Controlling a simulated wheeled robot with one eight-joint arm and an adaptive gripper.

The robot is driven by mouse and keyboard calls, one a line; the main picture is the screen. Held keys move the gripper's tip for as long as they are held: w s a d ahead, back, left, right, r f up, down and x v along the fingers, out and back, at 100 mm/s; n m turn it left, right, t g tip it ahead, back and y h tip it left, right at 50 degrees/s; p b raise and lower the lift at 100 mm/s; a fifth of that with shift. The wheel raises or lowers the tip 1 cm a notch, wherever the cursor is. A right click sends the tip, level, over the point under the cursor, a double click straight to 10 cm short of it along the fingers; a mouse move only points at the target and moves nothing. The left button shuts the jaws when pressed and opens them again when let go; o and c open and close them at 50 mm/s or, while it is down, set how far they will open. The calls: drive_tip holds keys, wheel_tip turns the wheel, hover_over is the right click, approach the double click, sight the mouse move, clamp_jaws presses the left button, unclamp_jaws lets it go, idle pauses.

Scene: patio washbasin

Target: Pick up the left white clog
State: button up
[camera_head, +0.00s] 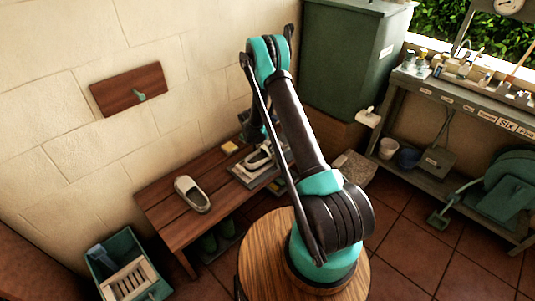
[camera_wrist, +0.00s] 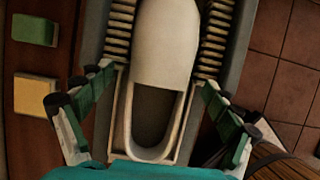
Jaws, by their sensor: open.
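One white clog (camera_head: 192,194) lies alone on the left part of the brown slatted bench in the head view. A second white clog (camera_head: 258,157) rests to its right on a grey tray (camera_head: 240,177), partly hidden by my arm. In the wrist view a white clog (camera_wrist: 172,45) fills the middle, its dark opening toward me, lying in the grey tray (camera_wrist: 240,35) between ridged strips. My gripper (camera_wrist: 157,78) is open above this clog, one finger on each side, with no clear contact. In the head view my gripper is mostly hidden behind my arm.
A yellow block (camera_wrist: 35,95) and a green block (camera_wrist: 34,29) lie left of the tray in the wrist view. A green crate (camera_head: 128,262) stands on the floor at the bench's left end. A tall green bin (camera_head: 345,55) stands behind. A grey workbench (camera_head: 455,95) is at right.

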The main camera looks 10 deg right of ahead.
drive_tip(key=shift+d+x, duration=0.15)
drive_tip(key=shift+x, duration=1.15)
drive_tip(key=shift+d+x, duration=0.15)
drive_tip(key=shift+x, duration=1.15)
drive_tip(key=shift+w+r, duration=0.15)
drive_tip(key=c, duration=1.2)
drive_tip(key=shift+r, duration=0.1)
